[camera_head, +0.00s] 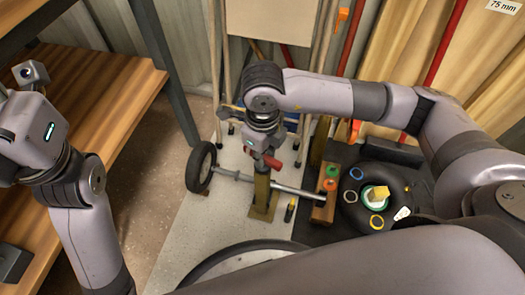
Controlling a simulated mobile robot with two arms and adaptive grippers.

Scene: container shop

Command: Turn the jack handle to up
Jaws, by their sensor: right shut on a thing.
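The jack (262,192) appears as a brass-coloured upright post on the pale floor mat, beneath a metal axle rod. A short red grip (272,161), which looks like the jack handle, shows at the top of the post, tilted. My right gripper (261,154) points down from above and is shut on the handle. The wrist and fingers hide part of it, so its exact angle is hard to read. My left arm stands at the left side; its gripper fingers do not show.
A black wheel (201,167) stands left of the jack on the axle rod (233,175). A wooden block (324,208) with coloured rings and a black tyre (350,211) lie to the right. A wooden shelf (118,85) is at left. Poles and boards lean behind.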

